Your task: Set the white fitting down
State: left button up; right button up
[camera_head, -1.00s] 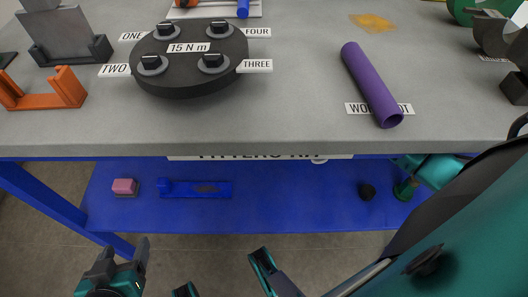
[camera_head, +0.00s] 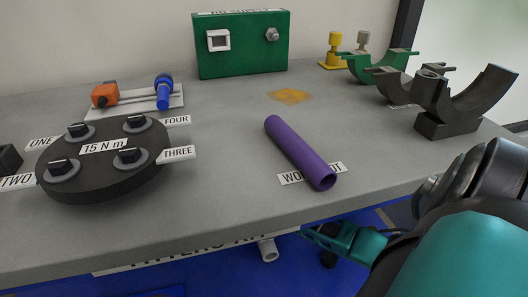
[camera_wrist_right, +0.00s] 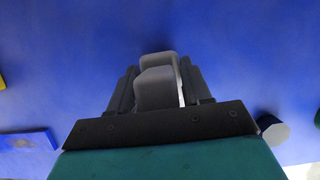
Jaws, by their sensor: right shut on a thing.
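The rest of the fitting is hidden by the fingers. My left gripper is not in view.
The grey bench top (camera_head: 225,220) overhangs, carrying a purple pipe (camera_head: 300,153) and a black round plate (camera_head: 105,185).

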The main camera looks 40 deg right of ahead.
jog(key=shift+r, duration=0.1)
jog(key=o, duration=1.1)
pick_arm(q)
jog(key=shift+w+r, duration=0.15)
pick_arm(e)
jog(key=shift+o, duration=0.2)
